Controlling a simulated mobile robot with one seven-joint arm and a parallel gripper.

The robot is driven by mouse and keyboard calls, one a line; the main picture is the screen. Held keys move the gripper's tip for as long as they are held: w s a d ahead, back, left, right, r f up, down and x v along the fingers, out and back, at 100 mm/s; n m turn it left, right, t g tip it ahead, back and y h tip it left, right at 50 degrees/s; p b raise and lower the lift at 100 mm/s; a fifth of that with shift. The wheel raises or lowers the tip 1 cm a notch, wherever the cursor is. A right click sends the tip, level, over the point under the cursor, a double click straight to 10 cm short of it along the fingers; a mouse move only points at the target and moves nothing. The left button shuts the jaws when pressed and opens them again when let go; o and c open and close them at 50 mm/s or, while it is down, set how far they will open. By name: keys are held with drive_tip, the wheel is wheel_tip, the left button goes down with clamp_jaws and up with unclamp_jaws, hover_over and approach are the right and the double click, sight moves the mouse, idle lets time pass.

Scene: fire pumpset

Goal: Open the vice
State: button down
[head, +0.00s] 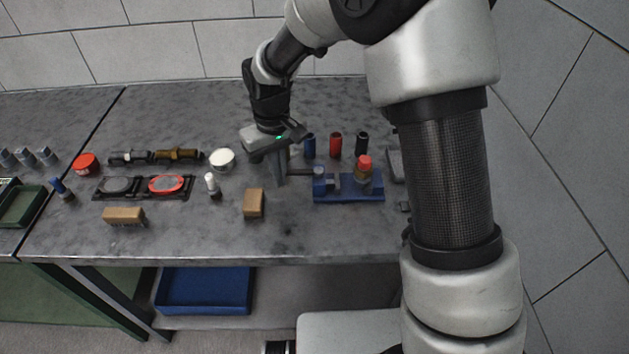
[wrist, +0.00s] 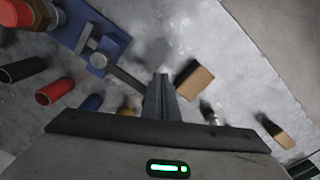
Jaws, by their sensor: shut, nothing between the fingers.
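The vice (head: 348,190) is blue with a grey jaw and stands on the bench right of my gripper; a piece with a red and yellow top (head: 364,163) sits at its right end. In the wrist view the vice (wrist: 118,40) lies at the upper left. Its dark handle bar (wrist: 127,80) points toward my fingers. My gripper (head: 281,182) points down just left of the handle, shut and empty. In the wrist view the closed fingers (wrist: 160,82) are close to the bar's end; I cannot tell whether they touch it.
Blue, red and black cylinders (head: 335,145) stand behind the vice. A wooden-backed brush or block (head: 254,203), a small white-topped bottle (head: 211,185) and a white round tin (head: 222,159) are left of my gripper. The bench front (head: 290,235) is clear.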

drive_tip(key=shift+s, duration=0.15)
drive_tip(key=shift+s+d, duration=0.2)
drive_tip(key=shift+s, duration=0.35)
wheel_tip(320, 180, up, 7)
drive_tip(key=p, duration=0.4)
drive_tip(key=shift+p, duration=0.4)
drive_tip(key=s+d+r+m+t+p, duration=0.1)
drive_tip(key=s+d+r+m+t, duration=0.1)
drive_tip(key=d+r, duration=0.7)
drive_tip(key=s+d+r+m+t+p, duration=0.1)
drive_tip(key=s+d+r+m, duration=0.1)
drive_tip(key=s+d+r, duration=0.3)
drive_tip(key=s+d+r+m+t+p, duration=0.2)
drive_tip(key=s+d+r, duration=0.4)
drive_tip(key=s+r, duration=0.3)
drive_tip(key=s, duration=0.2)
drive_tip(key=shift+s+r+t, duration=0.2)
drive_tip(key=shift+s+t, duration=0.1)
drive_tip(key=shift+s, duration=0.1)
